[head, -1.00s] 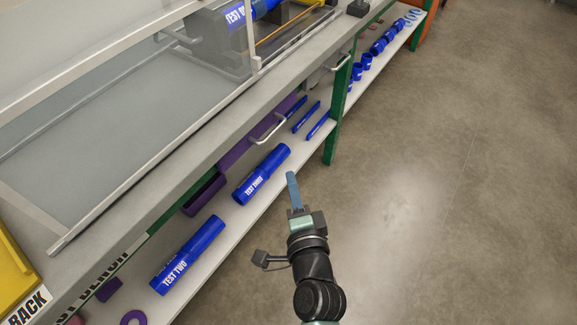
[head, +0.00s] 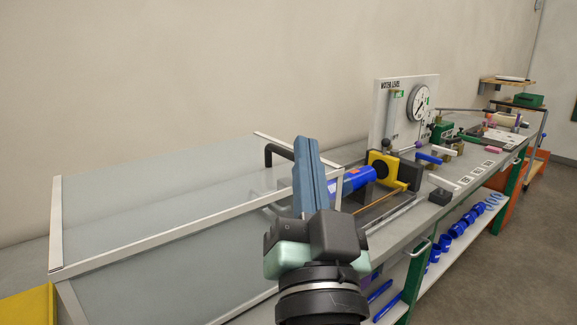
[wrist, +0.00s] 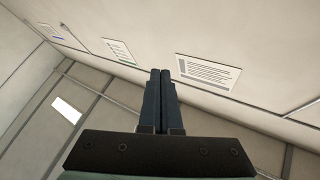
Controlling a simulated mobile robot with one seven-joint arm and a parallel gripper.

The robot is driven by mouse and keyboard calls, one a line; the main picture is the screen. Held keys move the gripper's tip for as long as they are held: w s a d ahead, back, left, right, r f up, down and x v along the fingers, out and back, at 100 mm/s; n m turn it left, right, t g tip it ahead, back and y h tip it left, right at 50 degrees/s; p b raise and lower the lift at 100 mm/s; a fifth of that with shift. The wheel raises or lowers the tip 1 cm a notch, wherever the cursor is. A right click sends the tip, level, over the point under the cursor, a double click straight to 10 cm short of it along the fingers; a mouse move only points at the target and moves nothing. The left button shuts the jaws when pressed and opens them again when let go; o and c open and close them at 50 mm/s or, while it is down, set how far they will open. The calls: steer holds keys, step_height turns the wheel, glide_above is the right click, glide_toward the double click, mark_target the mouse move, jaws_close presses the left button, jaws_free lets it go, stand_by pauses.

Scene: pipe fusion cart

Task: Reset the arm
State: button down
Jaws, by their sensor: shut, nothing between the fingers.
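My gripper (head: 305,150) points upward in the head view, in front of the bench's clear cover. Its two blue-grey fingers are together with nothing between them. The wrist view also shows the gripper (wrist: 161,75) with its fingers side by side, aimed at the upper wall. My gripper hides part of the cover and part of the machine behind it. No contact between the gripper and the bench can be made out.
A large clear cover with a pale frame (head: 165,240) spans the left. A blue pipe (head: 357,180) sits in a yellow clamp (head: 380,168). A gauge panel (head: 405,105) stands behind. Blue fittings (head: 457,230) lie on the lower shelf. Open floor (head: 500,280) is at right.

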steer(key=s+a+r+n+t, duration=0.1)
steer(key=s+r+n+t, duration=0.1)
steer(key=s+r, duration=0.4)
steer(key=s+a+r+n+t, duration=0.15)
steer(key=s+r, duration=0.25)
steer(key=r, duration=0.4)
step_height(320, 180, up, 15)
steer(key=p, duration=1.4)
steer(key=shift+d+h+p, duration=0.2)
steer(key=shift+h+p, duration=0.15)
steer(key=shift+h, duration=0.05)
steer(key=shift+w, duration=0.1)
